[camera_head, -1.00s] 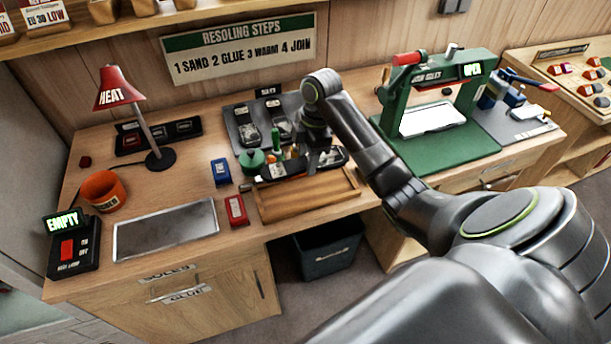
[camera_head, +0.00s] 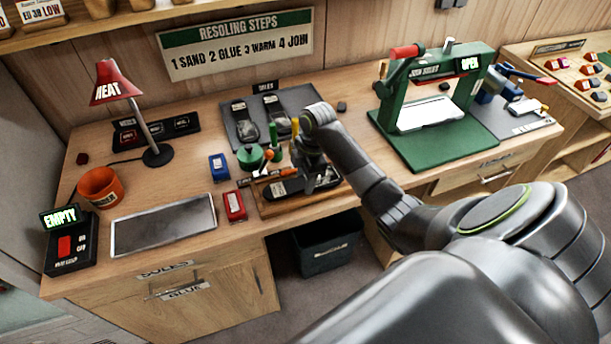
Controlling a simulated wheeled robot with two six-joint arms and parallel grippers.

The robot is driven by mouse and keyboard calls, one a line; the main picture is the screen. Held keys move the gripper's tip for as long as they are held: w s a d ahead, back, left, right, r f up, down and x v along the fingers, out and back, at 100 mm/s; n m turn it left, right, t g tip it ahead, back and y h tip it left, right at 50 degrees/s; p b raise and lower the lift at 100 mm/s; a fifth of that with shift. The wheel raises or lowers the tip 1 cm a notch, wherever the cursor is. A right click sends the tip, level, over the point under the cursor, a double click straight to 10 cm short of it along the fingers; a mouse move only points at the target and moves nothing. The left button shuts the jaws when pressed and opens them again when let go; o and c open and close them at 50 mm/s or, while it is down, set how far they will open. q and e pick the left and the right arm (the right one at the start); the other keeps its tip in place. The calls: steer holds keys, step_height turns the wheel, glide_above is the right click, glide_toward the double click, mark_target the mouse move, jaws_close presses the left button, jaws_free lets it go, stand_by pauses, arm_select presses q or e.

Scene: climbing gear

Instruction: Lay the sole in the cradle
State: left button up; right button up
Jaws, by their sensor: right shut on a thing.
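The black sole (camera_head: 286,189) lies lengthwise over the wooden cradle (camera_head: 318,203), a shallow tray near the front edge of the bench. My right gripper (camera_head: 321,183) is shut on the sole near its right end. The sole is within the cradle's outline; I cannot tell whether it touches the cradle's floor or hangs just above it. The gripper hides part of the sole and the cradle's right end. My left gripper is not in view.
Green pots (camera_head: 250,157) and upright tools stand just behind the cradle. A red block (camera_head: 234,206) and a blue block (camera_head: 219,167) are to its left. More soles rest on a dark mat (camera_head: 300,103) behind. A green press (camera_head: 440,150) stands right.

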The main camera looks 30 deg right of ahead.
steer(key=shift+f, duration=0.15)
steer(key=o, duration=0.8)
steer(key=shift+o, duration=0.2)
